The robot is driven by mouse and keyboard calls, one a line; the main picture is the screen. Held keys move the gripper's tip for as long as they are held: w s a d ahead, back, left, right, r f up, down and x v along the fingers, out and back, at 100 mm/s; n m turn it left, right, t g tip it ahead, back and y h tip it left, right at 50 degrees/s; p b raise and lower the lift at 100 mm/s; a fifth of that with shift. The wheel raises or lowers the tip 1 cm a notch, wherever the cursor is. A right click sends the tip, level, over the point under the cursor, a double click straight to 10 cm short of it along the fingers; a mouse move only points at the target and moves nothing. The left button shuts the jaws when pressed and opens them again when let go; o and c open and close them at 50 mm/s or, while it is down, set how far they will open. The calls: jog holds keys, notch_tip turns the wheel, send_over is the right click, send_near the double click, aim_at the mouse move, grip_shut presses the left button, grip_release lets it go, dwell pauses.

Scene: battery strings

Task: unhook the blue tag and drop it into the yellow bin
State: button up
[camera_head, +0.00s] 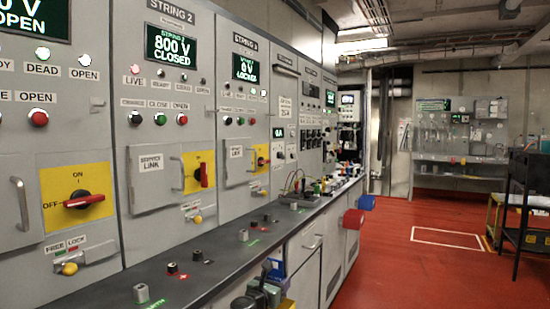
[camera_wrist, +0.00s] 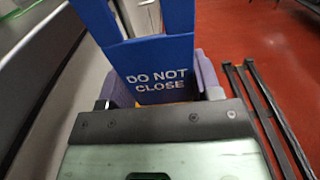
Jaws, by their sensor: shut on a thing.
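The blue tag (camera_wrist: 158,65), lettered "DO NOT CLOSE", stands between the fingers of my gripper (camera_wrist: 164,84) in the wrist view. The fingers are shut on its lower part. Two blue arms rise from the tag's top and run out of the frame, so its upper end is hidden.
Grey cabinets with yellow switch plates (camera_head: 75,196) line the left, above a dark counter (camera_head: 215,262). A blue box (camera_head: 366,202) and a red box (camera_head: 353,219) hang near its far end. Red floor (camera_head: 400,250) is open to the right, before a black cart (camera_head: 520,200).

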jog(key=shift+s+f, duration=0.15)
notch_tip(320, 180, down, 6)
jog(key=b, duration=0.5)
jog(key=shift+r+b, duration=0.25)
jog(key=shift+b, duration=0.15)
jog(key=o, duration=1)
notch_tip(320, 180, up, 20)
jog(key=p, duration=2)
